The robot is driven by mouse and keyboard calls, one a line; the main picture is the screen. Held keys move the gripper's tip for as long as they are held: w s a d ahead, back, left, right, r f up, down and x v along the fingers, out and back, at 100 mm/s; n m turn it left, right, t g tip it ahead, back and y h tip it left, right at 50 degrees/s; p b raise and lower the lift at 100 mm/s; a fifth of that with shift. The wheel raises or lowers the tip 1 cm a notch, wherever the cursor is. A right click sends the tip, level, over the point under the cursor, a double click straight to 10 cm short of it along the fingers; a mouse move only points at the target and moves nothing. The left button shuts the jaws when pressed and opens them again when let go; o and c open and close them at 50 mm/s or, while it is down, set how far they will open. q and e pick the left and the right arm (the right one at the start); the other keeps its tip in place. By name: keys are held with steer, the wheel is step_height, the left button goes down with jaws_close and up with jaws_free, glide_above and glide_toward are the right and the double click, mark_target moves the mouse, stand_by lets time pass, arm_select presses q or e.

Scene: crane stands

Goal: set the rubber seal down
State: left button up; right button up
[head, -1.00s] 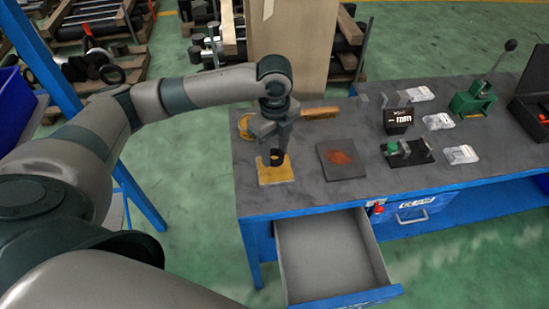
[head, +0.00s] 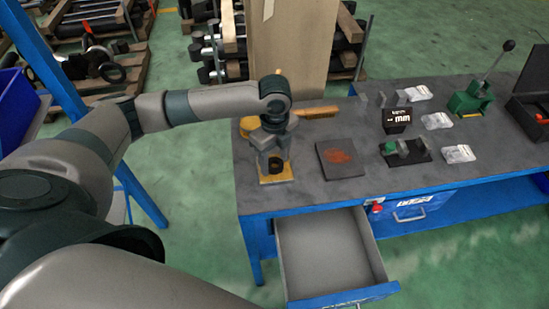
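My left gripper (head: 274,166) points down over the tan square pad (head: 284,177) at the left end of the bench. It is shut on the rubber seal (head: 276,166), a small black ring that shows low between the fingers. The seal is just above or on the pad; I cannot tell whether it touches. The gripper hides part of the seal and the back of the pad. My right gripper is not in view.
A dark plate with a reddish patch (head: 341,158) lies right of the pad. Behind the gripper are a yellow ring (head: 247,126) and a wooden-handled brush (head: 318,112). An open, empty drawer (head: 325,254) juts out below the bench.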

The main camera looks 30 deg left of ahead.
mark_target(275, 163)
arm_select(q)
steer(key=shift+o, duration=0.2)
steer(key=shift+r, duration=0.15)
steer(key=shift+w+r+b, duration=0.1)
steer(key=shift+r+b, duration=0.2)
steer(key=shift+r, duration=0.3)
step_height(275, 163, up, 11)
steer(key=b, duration=0.3)
steer(key=shift+f, duration=0.1)
stand_by(0.3)
